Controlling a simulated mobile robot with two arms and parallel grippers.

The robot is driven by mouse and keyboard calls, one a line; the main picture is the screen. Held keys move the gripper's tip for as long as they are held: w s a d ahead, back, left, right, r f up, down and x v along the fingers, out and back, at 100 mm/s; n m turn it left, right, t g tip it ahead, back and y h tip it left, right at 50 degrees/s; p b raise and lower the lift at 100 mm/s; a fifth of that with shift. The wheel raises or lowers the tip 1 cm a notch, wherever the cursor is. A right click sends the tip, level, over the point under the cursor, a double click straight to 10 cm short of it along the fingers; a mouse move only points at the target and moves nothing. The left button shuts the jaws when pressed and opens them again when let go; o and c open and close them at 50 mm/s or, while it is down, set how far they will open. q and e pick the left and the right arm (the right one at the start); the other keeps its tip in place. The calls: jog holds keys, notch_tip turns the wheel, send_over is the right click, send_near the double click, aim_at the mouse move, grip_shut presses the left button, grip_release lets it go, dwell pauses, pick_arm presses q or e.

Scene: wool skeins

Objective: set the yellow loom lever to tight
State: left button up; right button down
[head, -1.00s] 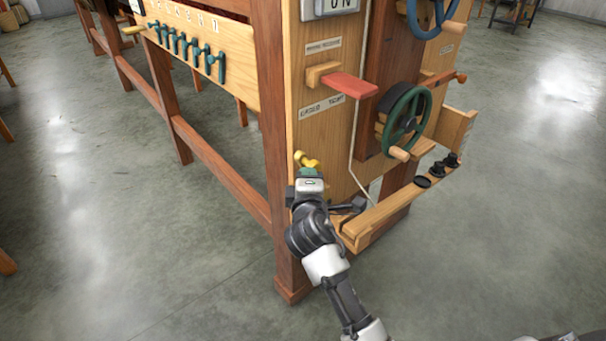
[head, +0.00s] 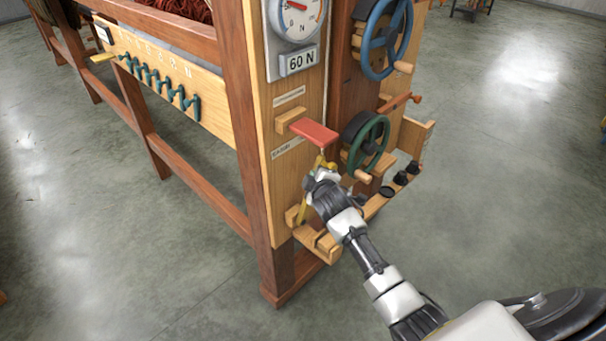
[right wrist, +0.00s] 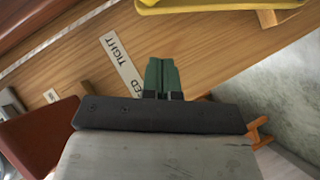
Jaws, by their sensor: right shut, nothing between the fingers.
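The yellow loom lever (head: 301,212) rises from a wooden block low on the loom's end post. Its upper part is partly hidden behind my right gripper, and a yellow tip (head: 322,161) shows just above it. In the right wrist view a yellow bar (right wrist: 215,5) crosses the top edge, apart from the fingertips. My right gripper (right wrist: 163,78) is shut and empty, its green fingertips together over a label (right wrist: 122,62) reading "TIGHT", with a second word ending in "ED". Whether it touches the lever I cannot tell. My left gripper is not in view.
A red lever (head: 314,132) sticks out just above my right gripper. A green handwheel (head: 366,142) is to its right, with a blue one (head: 384,40) higher. A gauge box (head: 297,62) reads 60 N. Black knobs (head: 401,178) sit on a low ledge. Floor is open around.

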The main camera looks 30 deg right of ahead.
aim_at(336, 166)
jog(key=shift+m, duration=0.3)
jog(key=d, duration=0.2)
jog(key=w+d, duration=0.1)
jog(key=d, duration=0.1)
jog(key=w+d+f, duration=0.1)
jog(key=d, duration=0.1)
jog(key=shift+w+d, duration=0.2)
jog(key=shift+d, duration=0.2)
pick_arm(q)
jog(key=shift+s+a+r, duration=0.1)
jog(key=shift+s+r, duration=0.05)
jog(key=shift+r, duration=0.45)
pick_arm(e)
jog(key=shift+d+r, duration=0.15)
jog(key=shift+d, duration=0.1)
jog(key=shift+d, duration=0.15)
